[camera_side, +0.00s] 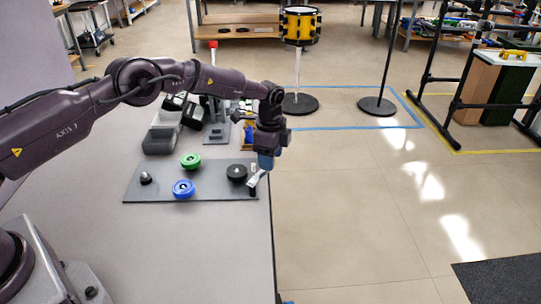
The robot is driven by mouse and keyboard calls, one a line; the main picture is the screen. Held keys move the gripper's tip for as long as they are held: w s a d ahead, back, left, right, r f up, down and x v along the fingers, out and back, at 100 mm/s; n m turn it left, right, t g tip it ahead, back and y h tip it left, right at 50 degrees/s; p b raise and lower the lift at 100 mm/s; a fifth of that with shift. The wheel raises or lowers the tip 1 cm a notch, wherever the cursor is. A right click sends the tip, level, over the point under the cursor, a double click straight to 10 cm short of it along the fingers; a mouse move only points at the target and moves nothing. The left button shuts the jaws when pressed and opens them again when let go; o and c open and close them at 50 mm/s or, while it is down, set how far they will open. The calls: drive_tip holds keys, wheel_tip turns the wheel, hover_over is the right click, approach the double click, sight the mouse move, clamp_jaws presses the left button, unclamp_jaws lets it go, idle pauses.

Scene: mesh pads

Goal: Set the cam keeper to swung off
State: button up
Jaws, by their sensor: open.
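A flat grey plate (215,196) lies at the table's right edge. It bears a green disc (190,161), a blue disc (183,188), a black disc (237,173) and a small dark dome with a pale tip (146,178). My gripper (254,184) points down over the plate's right end, right of the black disc. It is open. A short dark post (253,191) shows just below its pale fingers; I cannot tell whether they touch it. I cannot make out the cam keeper for certain; the gripper may hide part of it.
Dark and grey equipment (163,138) stands behind the plate, with a grey stand (217,130) beside it. The table (190,250) is clear in front of the plate. Its right edge drops off close to my gripper.

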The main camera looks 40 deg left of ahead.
sight(264, 173)
wheel_tip(264, 173, up, 13)
idle(0.5)
drive_tip(key=s+r+n+t, duration=0.2)
drive_tip(key=s+r+n, duration=0.2)
drive_tip(key=s, duration=0.8)
drive_tip(key=s+a+r+n+t, duration=0.1)
drive_tip(key=s+r+n, duration=0.4)
drive_tip(key=s, duration=0.8)
drive_tip(key=s+a+r+n+t, duration=0.1)
drive_tip(key=s+r+n, duration=0.3)
drive_tip(key=s+r, duration=0.4)
drive_tip(key=s+t, duration=0.1)
drive_tip(key=s, duration=0.3)
drive_tip(key=shift+s+a+n+t, duration=0.15)
drive_tip(key=shift+s+n+t, duration=0.15)
drive_tip(key=shift+s+n, duration=0.1)
